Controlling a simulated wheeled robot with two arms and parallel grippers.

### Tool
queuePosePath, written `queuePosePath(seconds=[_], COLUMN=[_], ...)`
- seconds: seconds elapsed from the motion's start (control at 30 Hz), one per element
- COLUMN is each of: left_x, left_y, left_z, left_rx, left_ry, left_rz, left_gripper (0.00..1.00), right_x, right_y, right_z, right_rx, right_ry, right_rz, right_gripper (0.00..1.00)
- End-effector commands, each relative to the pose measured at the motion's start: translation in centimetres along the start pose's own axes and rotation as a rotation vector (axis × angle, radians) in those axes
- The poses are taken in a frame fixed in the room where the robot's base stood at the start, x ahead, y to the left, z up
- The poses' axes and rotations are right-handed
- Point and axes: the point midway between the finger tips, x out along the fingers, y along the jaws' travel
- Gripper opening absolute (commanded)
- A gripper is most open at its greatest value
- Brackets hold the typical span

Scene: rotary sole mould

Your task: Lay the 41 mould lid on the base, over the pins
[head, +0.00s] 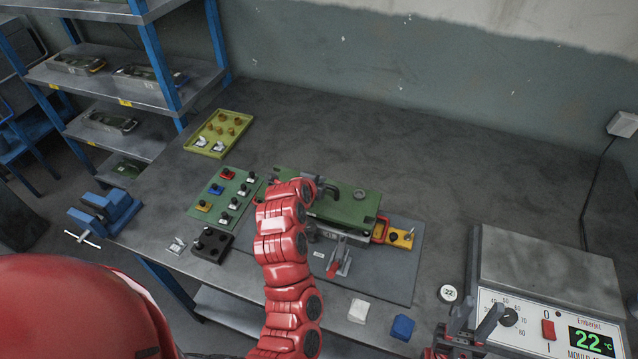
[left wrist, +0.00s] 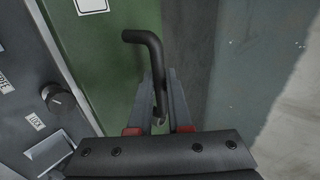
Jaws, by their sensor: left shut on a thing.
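The green mould lid (head: 352,208) is at the middle of the bench, over the grey metal base (head: 350,236). I cannot tell whether it touches the base. A bent black handle (left wrist: 152,50) rises from the green lid surface (left wrist: 95,45) in the left wrist view. My left gripper (left wrist: 160,88) is shut on this handle; in the head view its fingers are mostly hidden by my red arm. The base's pins are hidden under the lid. My right gripper (head: 475,322) is at the lower right with its fingers apart and empty.
A toggle clamp (head: 339,264) with a red handle stands before the base, and a yellow piece (head: 399,238) at its right. A green board (head: 222,196) with several knobs lies to the left. The heater unit (head: 545,270) stands at right. The back of the bench is clear.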

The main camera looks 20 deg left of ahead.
Motion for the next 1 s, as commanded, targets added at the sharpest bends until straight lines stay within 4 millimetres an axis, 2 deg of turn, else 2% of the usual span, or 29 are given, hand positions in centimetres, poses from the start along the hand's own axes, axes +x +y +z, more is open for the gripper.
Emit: queuePosePath(seconds=[1.0], left_x=[-0.48], left_y=[-0.46], left_z=[-0.03], left_rx=[0.001], left_ry=[0.000], left_rz=[-0.009], left_gripper=[0.00], right_x=[-0.68], right_y=[-0.03], right_z=[0.11], right_rx=[0.000], right_ry=[0.000], right_rz=[0.000], right_gripper=[0.38])
